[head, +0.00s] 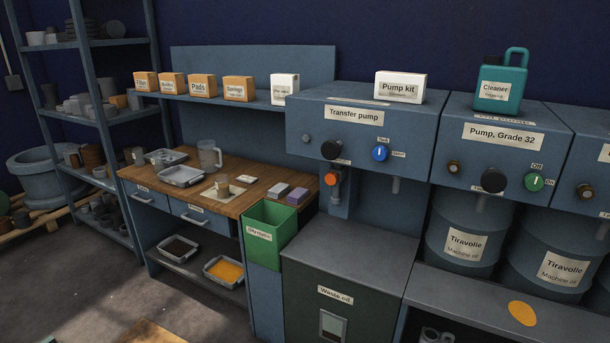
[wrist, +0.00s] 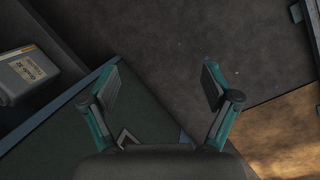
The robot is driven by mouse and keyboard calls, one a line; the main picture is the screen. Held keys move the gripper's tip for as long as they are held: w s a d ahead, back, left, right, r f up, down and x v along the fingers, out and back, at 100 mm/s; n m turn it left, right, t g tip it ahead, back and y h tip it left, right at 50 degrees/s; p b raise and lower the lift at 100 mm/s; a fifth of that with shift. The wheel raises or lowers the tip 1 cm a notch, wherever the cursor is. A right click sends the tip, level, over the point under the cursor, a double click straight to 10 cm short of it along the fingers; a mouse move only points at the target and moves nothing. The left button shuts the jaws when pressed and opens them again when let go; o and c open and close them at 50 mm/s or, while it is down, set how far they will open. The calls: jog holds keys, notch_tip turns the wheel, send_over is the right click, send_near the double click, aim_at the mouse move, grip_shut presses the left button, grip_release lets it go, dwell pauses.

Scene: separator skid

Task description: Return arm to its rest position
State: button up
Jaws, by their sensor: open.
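My gripper (wrist: 158,90) shows in the wrist view with its two fingers spread apart and nothing between them. It points down past the edge of a dark green surface towards the grey floor (wrist: 190,40). My arm and gripper do not show in the head view, so the arm's full pose is hidden.
In the head view stand a transfer pump (head: 360,140), a waste oil cabinet (head: 340,285), a green bin (head: 270,235) and a wooden workbench (head: 235,205). A labelled grey container (wrist: 25,75) is at left in the wrist view. Open floor (head: 60,290) lies at the lower left.

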jog(key=s+d+m+g+y+p, duration=0.1)
jog(key=s+m+g, duration=0.1)
jog(key=s, duration=1.3)
jog(key=s+d+f+m+g+y+p, duration=0.1)
jog(key=s+g, duration=0.3)
jog(key=s, duration=1)
jog(key=shift+s+d+m+y+p, duration=0.4)
jog(key=shift+d+m+y+p, duration=0.2)
jog(key=shift+d+m+p, duration=0.25)
jog(key=shift+a, duration=0.1)
